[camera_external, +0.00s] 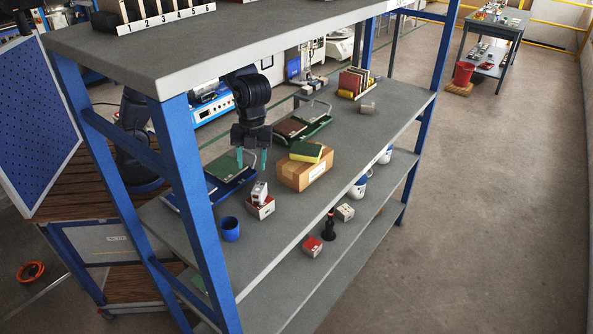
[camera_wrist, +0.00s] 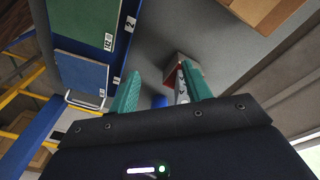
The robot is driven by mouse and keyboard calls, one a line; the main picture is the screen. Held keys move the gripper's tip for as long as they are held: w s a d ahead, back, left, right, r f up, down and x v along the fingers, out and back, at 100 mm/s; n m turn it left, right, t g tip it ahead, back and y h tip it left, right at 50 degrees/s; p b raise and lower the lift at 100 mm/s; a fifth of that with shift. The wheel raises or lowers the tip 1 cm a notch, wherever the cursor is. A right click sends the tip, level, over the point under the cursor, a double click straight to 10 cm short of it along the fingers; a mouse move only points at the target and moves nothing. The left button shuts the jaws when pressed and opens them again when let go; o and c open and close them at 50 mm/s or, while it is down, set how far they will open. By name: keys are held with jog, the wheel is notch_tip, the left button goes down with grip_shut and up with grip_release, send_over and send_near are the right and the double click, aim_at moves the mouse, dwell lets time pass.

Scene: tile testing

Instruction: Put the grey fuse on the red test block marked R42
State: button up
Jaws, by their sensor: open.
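My gripper (camera_external: 252,160) hangs over the middle shelf with its two teal fingers apart and nothing between them. A small grey-white piece, seemingly the grey fuse (camera_external: 259,191), stands on top of a red-and-white block (camera_external: 261,209) on that shelf, below the fingers. In the wrist view, the block's red side (camera_wrist: 194,69) shows beyond the right finger of my gripper (camera_wrist: 161,72), and the pale piece (camera_wrist: 181,88) is partly hidden by that finger. Another red-topped block (camera_external: 313,244) sits on the lower shelf. No R42 marking is readable on either block.
A blue cup (camera_external: 230,229) stands at the shelf's front left. A cardboard box (camera_external: 303,174) with a yellow-green sponge (camera_external: 306,152) is to the right. A blue tray (camera_external: 196,193) lies behind left. A blue post (camera_external: 197,205) rises at the near corner, and the top shelf (camera_external: 240,45) overhangs.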

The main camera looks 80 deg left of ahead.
jog(key=s+a+n, duration=0.1)
jog(key=a, duration=0.1)
jog(key=s+a+f+n+y, duration=0.1)
jog(key=a, duration=0.2)
jog(key=a+n+t+y, duration=0.1)
jog(key=a+n, duration=0.1)
jog(key=a, duration=0.1)
jog(key=shift+s+a+f, duration=0.1)
jog(key=shift+s+f, duration=0.05)
jog(key=shift+s, duration=0.25)
jog(key=s+a+r+n+t, duration=0.2)
jog(key=s+a+r+n, duration=0.2)
jog(key=s+a+n, duration=0.3)
jog(key=s+a+r+n+t, duration=0.2)
jog(key=s+a+r+n, duration=0.2)
jog(key=s+a+n, duration=0.4)
jog(key=shift+s+a+r+n+t+h, duration=0.35)
jog(key=shift+s+a, duration=2.75)
jog(key=shift+a, duration=2.75)
